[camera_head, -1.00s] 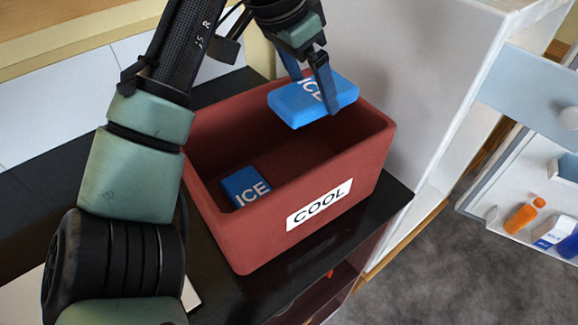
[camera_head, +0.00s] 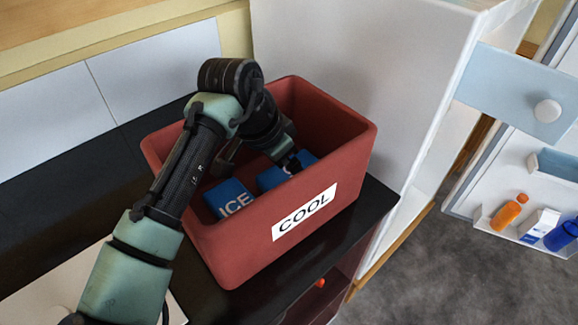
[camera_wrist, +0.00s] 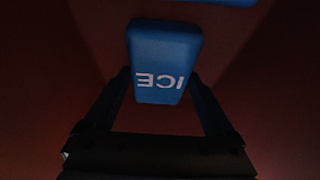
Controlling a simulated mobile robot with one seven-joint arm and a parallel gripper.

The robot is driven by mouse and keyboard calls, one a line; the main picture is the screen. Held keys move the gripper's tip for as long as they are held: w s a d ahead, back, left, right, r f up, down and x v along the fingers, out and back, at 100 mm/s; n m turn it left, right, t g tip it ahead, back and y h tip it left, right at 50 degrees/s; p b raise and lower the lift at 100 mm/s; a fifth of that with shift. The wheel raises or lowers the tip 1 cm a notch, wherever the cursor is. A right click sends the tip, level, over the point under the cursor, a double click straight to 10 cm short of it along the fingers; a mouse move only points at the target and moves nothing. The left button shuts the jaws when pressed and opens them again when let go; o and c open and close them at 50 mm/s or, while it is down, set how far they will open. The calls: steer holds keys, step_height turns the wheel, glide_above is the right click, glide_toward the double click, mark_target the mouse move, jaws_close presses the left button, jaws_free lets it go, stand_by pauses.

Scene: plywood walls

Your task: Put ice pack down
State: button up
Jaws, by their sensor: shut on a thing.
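A blue ice pack (camera_head: 270,180) with white lettering is low inside the red COOL bin (camera_head: 225,262), toward its right side. My gripper (camera_head: 293,164) reaches down into the bin and is shut on this pack, partly hiding it. In the wrist view the held ice pack (camera_wrist: 165,50) sits between the two dark fingers, its ICE lettering upside down. A second blue ice pack (camera_head: 230,201) lies in the bin just left of the held one. Whether the held pack touches the bin floor cannot be told.
The bin stands on a black counter (camera_head: 75,195) beside a white cabinet side (camera_head: 360,75). At the right, an open fridge door holds an orange bottle (camera_head: 506,214), a white carton (camera_head: 538,226) and a blue bottle (camera_head: 565,236). My arm crosses the bin's left wall.

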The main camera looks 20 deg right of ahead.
steer(key=o, duration=1.5)
steer(key=v, duration=1.2)
steer(key=shift+s+r+p, duration=0.1)
steer(key=shift+r+p, duration=0.05)
steer(key=shift+p, duration=0.2)
